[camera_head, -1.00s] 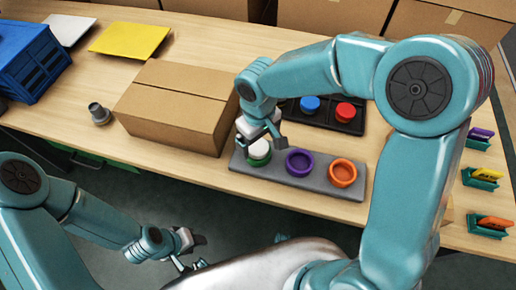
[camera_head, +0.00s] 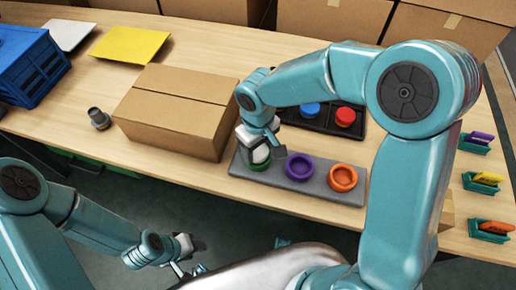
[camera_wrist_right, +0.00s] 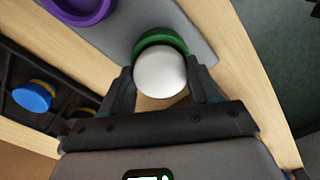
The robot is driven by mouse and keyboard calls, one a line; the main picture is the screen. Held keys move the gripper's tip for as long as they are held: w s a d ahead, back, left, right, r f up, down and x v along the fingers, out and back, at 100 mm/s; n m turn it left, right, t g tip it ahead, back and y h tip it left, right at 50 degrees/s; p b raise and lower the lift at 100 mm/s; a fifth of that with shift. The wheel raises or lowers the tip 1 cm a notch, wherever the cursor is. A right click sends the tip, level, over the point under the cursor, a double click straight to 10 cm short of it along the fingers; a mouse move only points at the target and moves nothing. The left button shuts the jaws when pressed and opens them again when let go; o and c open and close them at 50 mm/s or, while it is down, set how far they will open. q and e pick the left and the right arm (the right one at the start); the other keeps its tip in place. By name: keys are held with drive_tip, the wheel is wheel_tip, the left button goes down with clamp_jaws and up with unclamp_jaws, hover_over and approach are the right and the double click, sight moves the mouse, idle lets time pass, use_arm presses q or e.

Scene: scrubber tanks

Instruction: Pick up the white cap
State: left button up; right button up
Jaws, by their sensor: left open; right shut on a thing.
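The white cap (camera_wrist_right: 160,72) sits between the fingers of my right gripper (camera_wrist_right: 161,82), at the green ring (camera_wrist_right: 161,40) on the grey base (camera_wrist_right: 200,22). In the head view, my right gripper (camera_head: 262,152) is at the green ring (camera_head: 253,164), at the left end of the base (camera_head: 318,187); the white cap (camera_head: 261,155) shows partly there. The gripper is shut on the cap. I cannot tell whether the cap is clear of the ring. My left gripper (camera_head: 188,260) is open and empty, low in front of the table.
Purple (camera_head: 299,167) and orange (camera_head: 342,178) rings sit on the same base. Behind it a black tray (camera_head: 318,122) holds blue (camera_head: 310,110) and red (camera_head: 345,116) caps. A cardboard box (camera_head: 175,110) stands left of my right gripper. Small teal holders line the right side.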

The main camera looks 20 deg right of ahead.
wheel_tip(320, 180, up, 20)
drive_tip(key=p, duration=0.3)
drive_tip(key=shift+r+p, duration=0.8)
drive_tip(key=shift+p, duration=0.3)
wheel_tip(320, 180, up, 5)
drive_tip(key=p, duration=0.5)
hover_over(258, 151)
idle(0.5)
drive_tip(key=shift+w+f, duration=0.1)
